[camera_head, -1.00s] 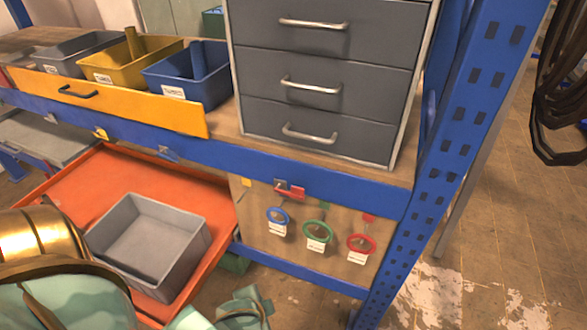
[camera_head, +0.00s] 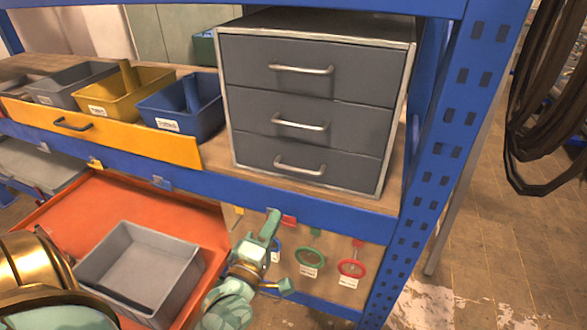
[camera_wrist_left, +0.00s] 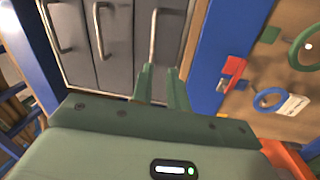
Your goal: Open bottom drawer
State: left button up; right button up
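The grey drawer cabinet (camera_head: 399,50) stands on the shelf with three drawers, all closed. The bottom drawer (camera_head: 345,173) has a silver bar handle (camera_head: 299,168). My left gripper (camera_head: 271,222) is below and left of that handle, in front of the blue shelf beam, apart from the cabinet in the head view. In the left wrist view its two green fingers (camera_wrist_left: 160,72) are a small gap apart, with nothing held. They point toward the bottom drawer's handle (camera_wrist_left: 153,38), which appears upright there. My right gripper is not in view.
Blue beam (camera_head: 330,213) runs under the cabinet, with a blue post (camera_head: 435,150) at right. Below hang green (camera_head: 309,250) and red (camera_head: 351,268) rings. Grey bin (camera_head: 140,265) sits on an orange tray (camera_head: 90,205). Yellow (camera_head: 120,90) and blue (camera_head: 185,105) bins stand left.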

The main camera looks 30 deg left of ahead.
aim_at(294, 169)
pick_arm(q)
jog(key=shift+n+y, duration=0.5)
jog(key=shift+n, duration=0.4)
jog(key=x, duration=1.1)
jog(key=r+x, duration=0.1)
jog(key=x, duration=0.4)
jog(key=shift+w+a, duration=0.1)
jog(key=shift+a, duration=0.35)
grip_shut()
